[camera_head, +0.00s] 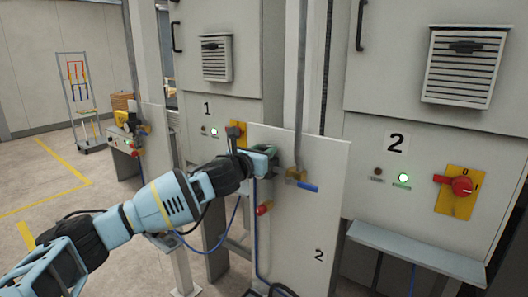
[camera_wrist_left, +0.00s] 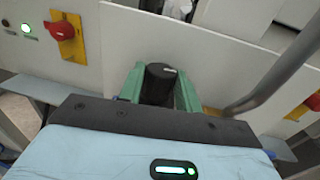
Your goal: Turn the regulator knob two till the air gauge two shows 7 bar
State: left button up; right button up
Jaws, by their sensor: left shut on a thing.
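My left gripper (camera_head: 268,158) is at the upper part of the white panel marked 2 (camera_head: 318,225) in the head view. In the left wrist view its green fingers (camera_wrist_left: 160,90) are shut on the black regulator knob two (camera_wrist_left: 160,72), one finger on each side. A small white mark shows on the knob's end. In the head view the gripper and wrist cover the knob. I cannot make out air gauge two or its reading in either view. My right gripper is not in view.
A brass valve with a blue lever (camera_head: 308,187) sits just right of my left gripper. A grey pipe (camera_head: 300,90) rises above it. A red fitting (camera_head: 264,208) and blue hose are below. A red rotary switch (camera_head: 462,186) and lit green lamp (camera_head: 403,178) are on cabinet 2.

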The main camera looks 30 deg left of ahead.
pick_arm(q)
jog(key=shift+a+m+h, duration=0.15)
jog(key=shift+m+h, duration=0.6)
jog(key=shift+h, duration=0.45)
jog(key=shift+a+m+h, duration=0.1)
jog(key=shift+m+h, duration=0.65)
jog(key=shift+h, duration=0.45)
jog(key=shift+m+g+h, duration=0.3)
jog(key=shift+m+h, duration=0.1)
jog(key=shift+h, duration=0.2)
jog(key=o, duration=0.7)
jog(key=v, duration=0.7)
jog(key=shift+s+b, duration=0.35)
jog(key=shift+s, duration=0.05)
jog(key=shift+a, duration=0.1)
